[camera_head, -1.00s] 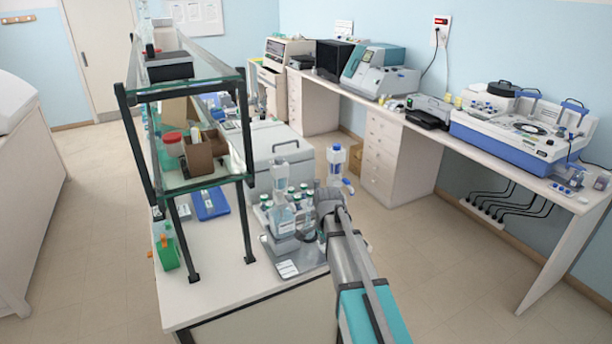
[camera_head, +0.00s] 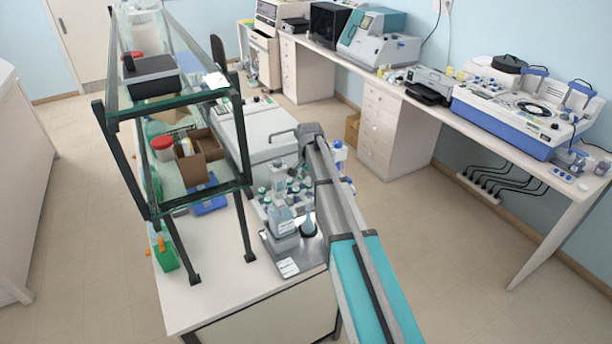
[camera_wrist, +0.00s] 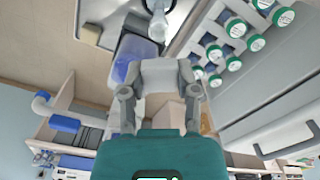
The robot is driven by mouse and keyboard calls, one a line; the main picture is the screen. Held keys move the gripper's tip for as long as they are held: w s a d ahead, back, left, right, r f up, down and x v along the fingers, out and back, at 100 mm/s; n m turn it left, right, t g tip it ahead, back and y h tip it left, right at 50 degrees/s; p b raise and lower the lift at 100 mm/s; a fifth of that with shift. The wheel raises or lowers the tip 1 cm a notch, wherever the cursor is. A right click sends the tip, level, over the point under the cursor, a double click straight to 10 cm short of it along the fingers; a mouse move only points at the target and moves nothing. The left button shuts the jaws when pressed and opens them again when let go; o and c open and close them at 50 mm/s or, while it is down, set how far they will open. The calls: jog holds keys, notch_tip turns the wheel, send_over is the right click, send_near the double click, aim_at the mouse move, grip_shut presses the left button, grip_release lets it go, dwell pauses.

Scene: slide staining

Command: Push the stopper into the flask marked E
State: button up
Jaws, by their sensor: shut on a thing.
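My gripper (camera_wrist: 160,78) is shut in the wrist view, and what lies between its tips is mostly hidden, seemingly the stopper. In the head view the gripper end (camera_head: 309,137) is high above the bench, over the far side of the flasks. A clear glass vessel (camera_wrist: 158,27) shows beyond the fingertips in the wrist view. No letter E can be read, so I cannot tell which flask is marked E.
A clear bottle (camera_head: 282,222) stands beside the conical flask. Several green-capped bottles (camera_wrist: 235,28) stand close by. A glass shelf (camera_head: 175,95) rises at left, and a white box (camera_head: 252,135) with a handle stands behind.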

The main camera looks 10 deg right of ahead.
jog(key=shift+f, duration=0.15)
jog(key=shift+f+b, duration=2.6)
jog(key=shift+b, duration=0.15)
jog(key=shift+s+f+b, duration=0.1)
jog(key=shift+f+b, duration=0.7)
dwell(1.5)
jog(key=o, duration=0.8)
jog(key=shift+o, duration=0.4)
jog(key=shift+o, duration=1.1)
jog(key=shift+r, duration=0.1)
